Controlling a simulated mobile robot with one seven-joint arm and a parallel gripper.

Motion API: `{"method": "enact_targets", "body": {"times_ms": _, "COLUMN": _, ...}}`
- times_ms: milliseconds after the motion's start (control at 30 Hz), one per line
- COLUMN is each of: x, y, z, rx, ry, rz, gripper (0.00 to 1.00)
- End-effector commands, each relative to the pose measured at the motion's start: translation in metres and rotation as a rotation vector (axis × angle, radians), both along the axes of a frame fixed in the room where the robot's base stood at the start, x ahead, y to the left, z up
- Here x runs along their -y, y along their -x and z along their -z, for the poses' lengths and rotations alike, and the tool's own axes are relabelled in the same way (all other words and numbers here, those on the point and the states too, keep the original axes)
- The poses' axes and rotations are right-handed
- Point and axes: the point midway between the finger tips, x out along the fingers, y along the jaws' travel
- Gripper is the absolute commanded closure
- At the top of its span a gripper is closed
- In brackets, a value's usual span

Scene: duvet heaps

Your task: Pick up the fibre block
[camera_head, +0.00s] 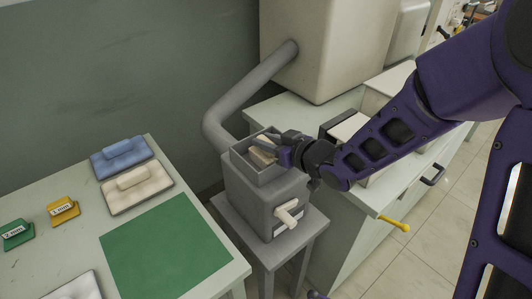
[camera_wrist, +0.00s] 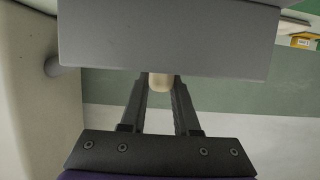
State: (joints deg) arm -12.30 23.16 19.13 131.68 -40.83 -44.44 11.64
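The cream fibre block (camera_head: 262,156) sits in the open top of a grey box-shaped machine (camera_head: 262,200). My gripper (camera_head: 268,146) reaches in over the rim from the right. In the wrist view the end of the block (camera_wrist: 161,82) shows between my two fingers (camera_wrist: 160,95). The fingers are apart, with the block filling most of the gap. The fingertips are hidden behind the machine's grey wall (camera_wrist: 168,38), so I cannot tell whether they press on the block.
A grey pipe (camera_head: 240,95) runs from a large pale cabinet (camera_head: 320,45) behind the machine. A white handle (camera_head: 288,214) sticks out of its front. A table at left holds a green mat (camera_head: 165,250), a blue pad (camera_head: 120,157) and a cream pad (camera_head: 135,189). Counters (camera_head: 355,225) stand at right.

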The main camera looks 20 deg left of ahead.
Motion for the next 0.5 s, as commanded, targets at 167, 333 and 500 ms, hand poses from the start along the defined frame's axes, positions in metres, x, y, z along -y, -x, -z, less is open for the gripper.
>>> {"method": "enact_targets", "body": {"times_ms": 167, "x": -0.0001, "y": 0.0000, "z": 0.0000, "rx": 0.000, "ry": 0.000, "rz": 0.000, "gripper": 1.00}}
{"method": "enact_targets", "body": {"times_ms": 333, "x": -0.0002, "y": 0.0000, "z": -0.0001, "rx": 0.000, "ry": 0.000, "rz": 0.000, "gripper": 1.00}}
{"method": "enact_targets", "body": {"times_ms": 500, "x": -0.0002, "y": -0.0001, "z": -0.0020, "rx": 0.001, "ry": 0.000, "rz": 0.000, "gripper": 1.00}}
